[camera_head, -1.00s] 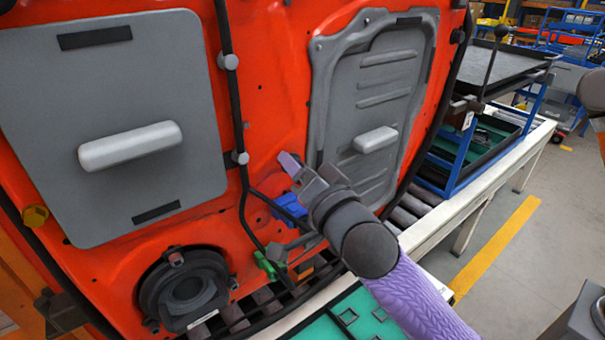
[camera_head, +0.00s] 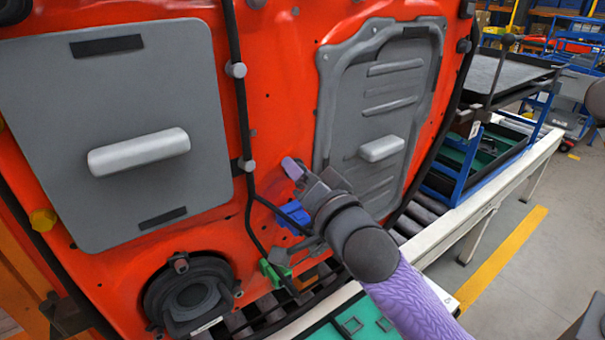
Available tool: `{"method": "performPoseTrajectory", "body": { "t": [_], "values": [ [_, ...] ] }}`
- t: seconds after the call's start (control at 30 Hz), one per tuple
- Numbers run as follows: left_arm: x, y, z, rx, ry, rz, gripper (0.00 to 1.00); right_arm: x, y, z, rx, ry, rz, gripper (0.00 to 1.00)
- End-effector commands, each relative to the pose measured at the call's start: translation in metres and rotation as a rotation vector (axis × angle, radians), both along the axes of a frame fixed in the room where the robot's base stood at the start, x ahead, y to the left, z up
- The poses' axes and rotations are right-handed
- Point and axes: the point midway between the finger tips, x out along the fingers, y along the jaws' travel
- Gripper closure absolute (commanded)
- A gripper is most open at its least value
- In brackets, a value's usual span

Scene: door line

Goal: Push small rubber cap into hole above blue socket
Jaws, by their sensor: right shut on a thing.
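My right gripper (camera_head: 299,176) is at the orange-red door panel (camera_head: 285,100), just above the blue socket (camera_head: 294,216). Its purple fingertips point at the panel surface and appear close together. The small rubber cap is hidden between or behind the fingertips, and the hole above the socket cannot be made out. The right arm comes in from the lower right and covers part of the area beside the socket. My left gripper is not in view.
A black cable with grey clips (camera_head: 246,165) runs down the panel left of the gripper. A grey panel with a handle (camera_head: 382,148) stands close on the right. A round speaker (camera_head: 190,294) and a green connector (camera_head: 275,274) are below.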

Motion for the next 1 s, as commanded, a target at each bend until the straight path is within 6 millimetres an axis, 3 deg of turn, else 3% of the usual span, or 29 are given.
{"method": "performPoseTrajectory", "body": {
  "t": [1.0],
  "values": [
    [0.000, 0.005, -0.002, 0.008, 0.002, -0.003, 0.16, 0.013, 0.010, 0.003, 0.005, -0.007, 0.001, 1.00]
  ]
}}
